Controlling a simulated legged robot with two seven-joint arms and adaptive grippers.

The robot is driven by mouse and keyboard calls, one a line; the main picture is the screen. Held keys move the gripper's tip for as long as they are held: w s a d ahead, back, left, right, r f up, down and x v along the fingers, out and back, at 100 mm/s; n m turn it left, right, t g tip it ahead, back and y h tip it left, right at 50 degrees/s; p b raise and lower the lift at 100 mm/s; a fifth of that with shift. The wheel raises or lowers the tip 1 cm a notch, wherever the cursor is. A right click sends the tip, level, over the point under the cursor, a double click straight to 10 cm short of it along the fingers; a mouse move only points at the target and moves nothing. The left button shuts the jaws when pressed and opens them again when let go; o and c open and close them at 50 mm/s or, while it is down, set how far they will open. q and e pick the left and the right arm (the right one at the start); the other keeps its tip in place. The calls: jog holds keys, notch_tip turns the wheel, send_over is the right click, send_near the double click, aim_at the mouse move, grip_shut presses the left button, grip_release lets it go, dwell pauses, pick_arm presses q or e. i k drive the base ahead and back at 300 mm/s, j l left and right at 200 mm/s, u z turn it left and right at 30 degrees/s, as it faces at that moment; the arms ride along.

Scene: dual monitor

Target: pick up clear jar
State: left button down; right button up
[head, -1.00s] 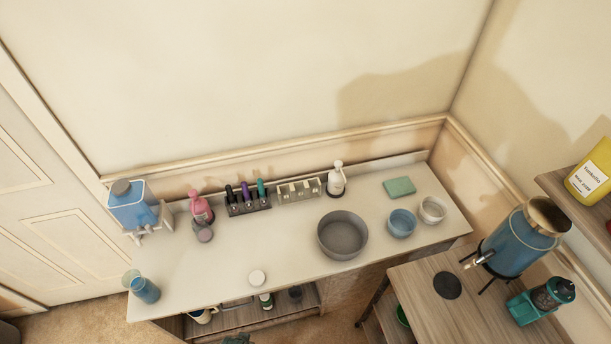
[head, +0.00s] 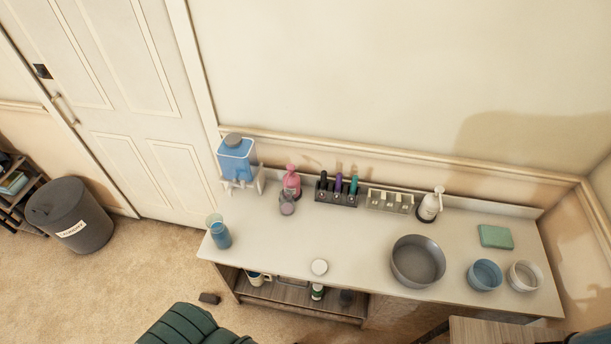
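A clear, blue-tinted jar (head: 221,236) stands at the left end of the white counter (head: 350,245). A second clear rim (head: 213,220) shows just behind it; I cannot tell whether it is a separate vessel or part of the same one. A clear-looking, pale round container (head: 525,276) stands at the counter's right end, beside a blue bowl (head: 485,275). I cannot tell for sure which of these is the clear jar. Neither of my grippers is in view.
A blue dispenser (head: 237,160), pink bottle (head: 291,182), marker rack (head: 337,192), white pump bottle (head: 430,205) and grey bowl (head: 418,261) stand on the counter. A dark green tufted seat (head: 188,328) is in front.

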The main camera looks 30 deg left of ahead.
aim_at(285, 200)
jog(key=i+j+u, duration=0.15)
jog(key=j+u, duration=0.15)
jog(key=u, duration=0.2)
jog(key=i+j+u, duration=0.2)
jog(key=u, duration=0.25)
